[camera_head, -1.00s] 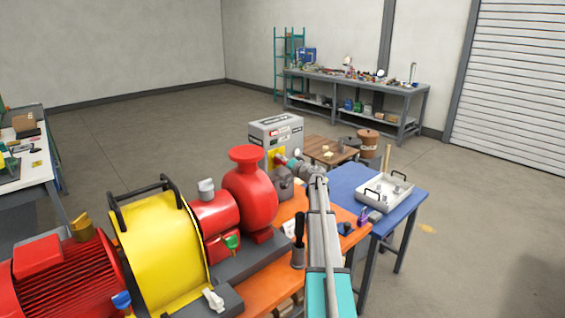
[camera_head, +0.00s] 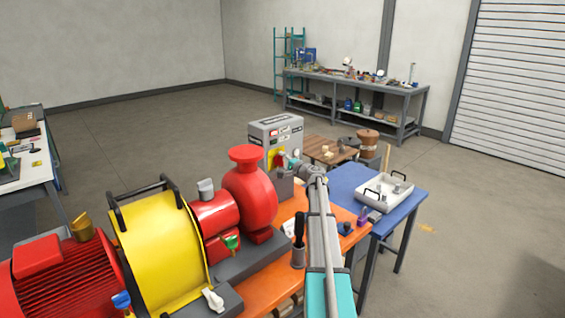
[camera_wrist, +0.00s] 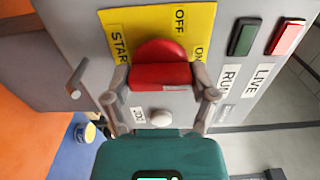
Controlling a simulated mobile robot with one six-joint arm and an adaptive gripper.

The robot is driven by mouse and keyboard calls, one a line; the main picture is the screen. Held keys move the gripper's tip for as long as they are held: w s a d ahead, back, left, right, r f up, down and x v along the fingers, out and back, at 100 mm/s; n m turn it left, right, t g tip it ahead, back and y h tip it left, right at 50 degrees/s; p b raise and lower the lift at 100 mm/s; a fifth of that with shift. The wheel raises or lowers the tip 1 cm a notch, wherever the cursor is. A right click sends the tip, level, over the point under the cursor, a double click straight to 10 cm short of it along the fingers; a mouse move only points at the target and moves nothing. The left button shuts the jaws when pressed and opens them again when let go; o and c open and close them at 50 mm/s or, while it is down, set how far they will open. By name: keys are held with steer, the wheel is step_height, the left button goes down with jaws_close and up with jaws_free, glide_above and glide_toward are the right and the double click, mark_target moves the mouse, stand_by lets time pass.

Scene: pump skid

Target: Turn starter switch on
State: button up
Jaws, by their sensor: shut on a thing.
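The starter box (camera_head: 277,130) is a grey cabinet beyond the red pump in the head view. Its yellow plate (camera_wrist: 130,22) reads START, OFF and ON in the wrist view. A red rotary switch handle (camera_wrist: 162,76) stands out from this plate. My gripper (camera_wrist: 160,82) has one finger at each end of the red handle and is shut on it. The teal gripper body fills the lower middle of the wrist view. In the head view my gripper (camera_head: 286,160) is at the box front, and the handle is small there. Which mark the handle points to, I cannot tell.
Green (camera_wrist: 242,37) and red (camera_wrist: 287,37) indicators, labelled RUN and LIVE, sit beside the switch. A white button (camera_wrist: 160,117) is just below the handle. The red pump (camera_head: 250,190) stands close left of my arm. A white tray (camera_head: 366,203) rests on the blue table.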

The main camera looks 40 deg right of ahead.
stand_by(0.3)
steer(key=o, duration=1)
steer(key=shift+w, duration=0.1)
steer(key=shift+s, duration=0.2)
steer(key=s, duration=0.7)
steer(key=s+d, duration=0.1)
steer(key=s, duration=0.3)
steer(key=shift+s, duration=0.35)
